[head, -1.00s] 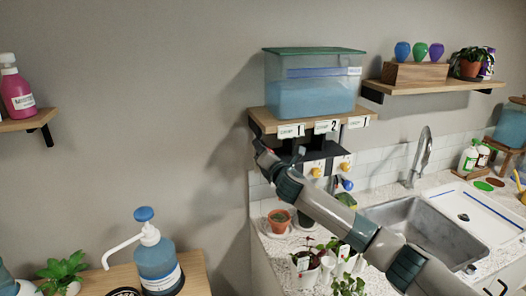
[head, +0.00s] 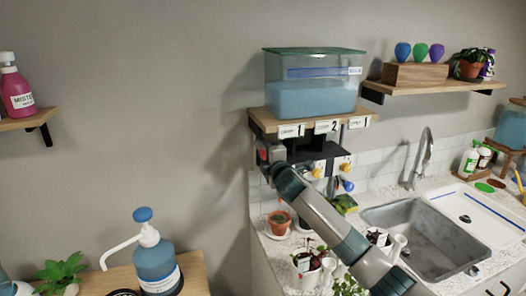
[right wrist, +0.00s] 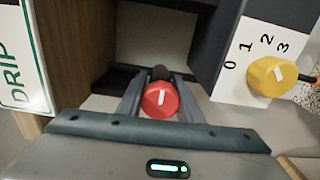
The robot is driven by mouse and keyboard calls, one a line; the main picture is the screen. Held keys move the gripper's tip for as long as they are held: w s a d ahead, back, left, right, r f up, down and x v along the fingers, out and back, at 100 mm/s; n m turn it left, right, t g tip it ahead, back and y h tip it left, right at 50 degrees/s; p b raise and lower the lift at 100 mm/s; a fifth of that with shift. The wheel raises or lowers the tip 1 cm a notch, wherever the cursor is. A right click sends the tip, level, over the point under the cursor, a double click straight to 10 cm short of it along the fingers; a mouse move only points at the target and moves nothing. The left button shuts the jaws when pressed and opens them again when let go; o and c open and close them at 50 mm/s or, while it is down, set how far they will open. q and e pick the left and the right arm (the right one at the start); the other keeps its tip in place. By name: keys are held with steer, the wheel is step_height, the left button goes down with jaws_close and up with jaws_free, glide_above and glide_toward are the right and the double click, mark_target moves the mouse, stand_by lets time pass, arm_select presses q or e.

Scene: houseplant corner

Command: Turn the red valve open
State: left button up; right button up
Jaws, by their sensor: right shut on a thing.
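The red valve (right wrist: 161,100) is a round red knob with a white line on its face. In the right wrist view it sits between the two fingers of my right gripper (right wrist: 160,104), which is shut on it. The white line stands nearly upright in that view. In the head view my right gripper (head: 265,154) is at the left end of the shelf under the water tank, with a bit of red showing there. A yellow knob (right wrist: 278,76) beside a 0 to 3 scale is to the right, apart from the gripper. My left gripper is out of view.
A blue-filled tank (head: 312,86) with a green lid stands on the wooden shelf (head: 364,121) above the gripper. Potted plants (head: 280,222) and a sink (head: 420,225) are below. A pump bottle (head: 155,262) stands at lower left. The wall left of the shelf is clear.

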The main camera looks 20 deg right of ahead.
stand_by(0.3)
steer(key=o, duration=1)
steer(key=shift+d, duration=0.1)
